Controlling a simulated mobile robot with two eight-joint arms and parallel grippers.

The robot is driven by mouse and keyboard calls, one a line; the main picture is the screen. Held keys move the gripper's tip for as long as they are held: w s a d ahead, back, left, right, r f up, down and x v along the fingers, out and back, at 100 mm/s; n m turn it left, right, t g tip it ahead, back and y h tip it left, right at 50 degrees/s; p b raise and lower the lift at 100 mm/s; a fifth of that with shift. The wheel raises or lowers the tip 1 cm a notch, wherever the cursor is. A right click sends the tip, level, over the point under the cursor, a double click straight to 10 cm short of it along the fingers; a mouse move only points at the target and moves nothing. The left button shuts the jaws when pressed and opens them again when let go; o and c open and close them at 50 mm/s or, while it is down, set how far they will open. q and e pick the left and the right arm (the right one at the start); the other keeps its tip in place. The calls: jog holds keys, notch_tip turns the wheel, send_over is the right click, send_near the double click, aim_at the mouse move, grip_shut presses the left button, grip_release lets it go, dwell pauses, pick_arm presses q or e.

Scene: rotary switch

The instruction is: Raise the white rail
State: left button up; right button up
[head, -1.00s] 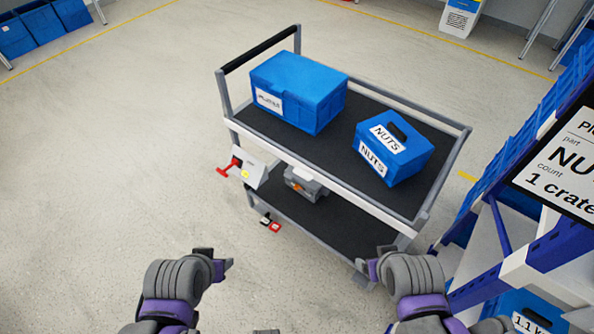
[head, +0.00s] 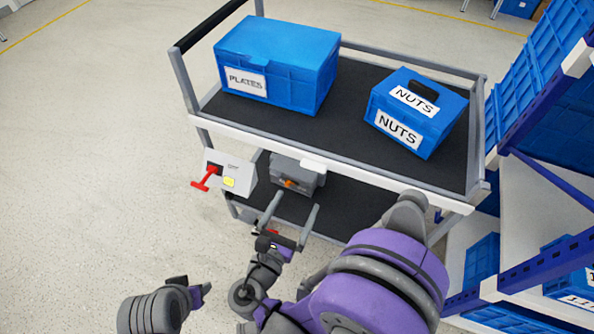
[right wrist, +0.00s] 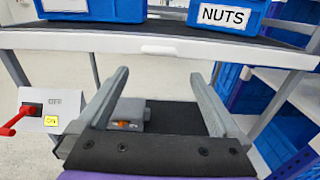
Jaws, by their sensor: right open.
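The white rail (head: 245,137) runs along the front edge of the cart's upper shelf. In the right wrist view the rail (right wrist: 235,49) crosses the upper part of the picture, with a small white piece (right wrist: 158,50) at its middle. My right gripper (head: 297,202) is open and empty, in front of and below the rail, fingers pointing toward the cart. In the right wrist view its two fingers (right wrist: 160,75) are spread wide, apart from the rail. My left gripper (head: 195,290) is low at the left, away from the cart; its jaws are not clear.
A switch box (head: 228,174) with a red handle (head: 205,178) hangs at the cart's left front. A grey box (head: 297,178) sits below the rail. Blue PLATES (head: 278,60) and NUTS (head: 418,110) crates stand on top. A rack (head: 545,170) is at right.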

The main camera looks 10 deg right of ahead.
aim_at(312, 169)
jog(key=x, duration=1)
jog(key=shift+w+d+r, duration=0.1)
jog(key=shift+w, duration=0.15)
jog(key=shift+r, duration=0.1)
grip_shut()
